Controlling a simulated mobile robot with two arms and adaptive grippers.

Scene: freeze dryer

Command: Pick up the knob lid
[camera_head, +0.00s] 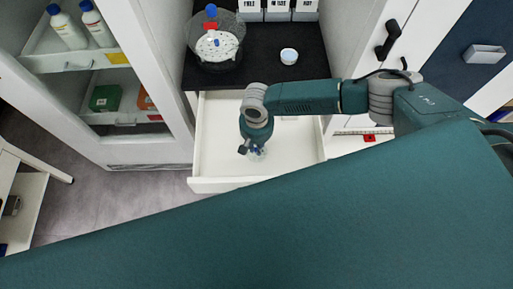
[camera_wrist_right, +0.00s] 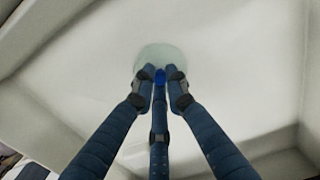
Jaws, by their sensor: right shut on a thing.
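The knob lid (camera_wrist_right: 150,56) is a pale, translucent disc with a blue knob, seen between my right gripper's fingertips in the right wrist view. My right gripper (camera_wrist_right: 160,80) is shut on its knob, with fingers around it. In the head view the right gripper (camera_head: 256,152) points down into the open white drawer (camera_head: 215,165), and a pale bit of the lid shows below it. I cannot tell whether the lid touches the drawer floor. My left gripper is not in view.
Drawer walls surround the gripper. Above the drawer, a black worktop (camera_head: 262,72) holds a round clear vessel (camera_head: 214,42) with a blue-and-red top, a small white cup (camera_head: 289,56) and white boxes (camera_head: 278,10). A cabinet with bottles (camera_head: 68,30) stands left.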

